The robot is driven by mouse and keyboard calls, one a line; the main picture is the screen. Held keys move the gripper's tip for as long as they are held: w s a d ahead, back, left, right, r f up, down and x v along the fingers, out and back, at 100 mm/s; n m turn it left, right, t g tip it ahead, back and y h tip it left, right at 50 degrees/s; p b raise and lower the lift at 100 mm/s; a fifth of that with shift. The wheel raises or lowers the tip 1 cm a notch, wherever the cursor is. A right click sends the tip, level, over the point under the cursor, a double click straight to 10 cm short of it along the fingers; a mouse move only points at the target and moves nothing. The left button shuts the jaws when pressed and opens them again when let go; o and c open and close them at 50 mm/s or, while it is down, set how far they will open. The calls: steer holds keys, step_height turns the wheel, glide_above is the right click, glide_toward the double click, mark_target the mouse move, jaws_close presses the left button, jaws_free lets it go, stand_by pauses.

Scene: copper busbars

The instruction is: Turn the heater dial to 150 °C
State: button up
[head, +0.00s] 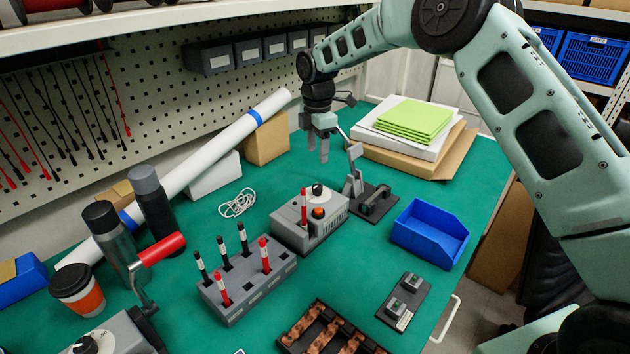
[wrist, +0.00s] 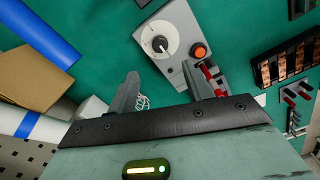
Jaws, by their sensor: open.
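The heater is a grey box (head: 310,222) near the middle of the green bench. On its top are a black dial knob (head: 318,190) on a white round scale and an orange button (head: 318,212). In the wrist view the knob (wrist: 160,44) and scale (wrist: 152,30) lie just beyond the fingers. The scale's numbers are too small to read, so I cannot tell the dial's setting. My gripper (head: 318,150) is open and empty, pointing down above and behind the heater, apart from the knob. It also shows in the wrist view (wrist: 162,82).
A red-and-black pen-like tool (head: 304,206) stands at the heater. A toggle clamp (head: 372,198) stands close on its right, a tool block (head: 246,285) at front left. A blue bin (head: 430,232) and stacked green sheets (head: 414,120) lie right. A long white roll (head: 215,148) lies behind left.

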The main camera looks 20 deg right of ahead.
mark_target(317, 186)
step_height(317, 186, down, 11)
steer(key=shift+f+p, duration=0.15)
steer(key=shift+p, duration=0.6)
steer(key=c, duration=1)
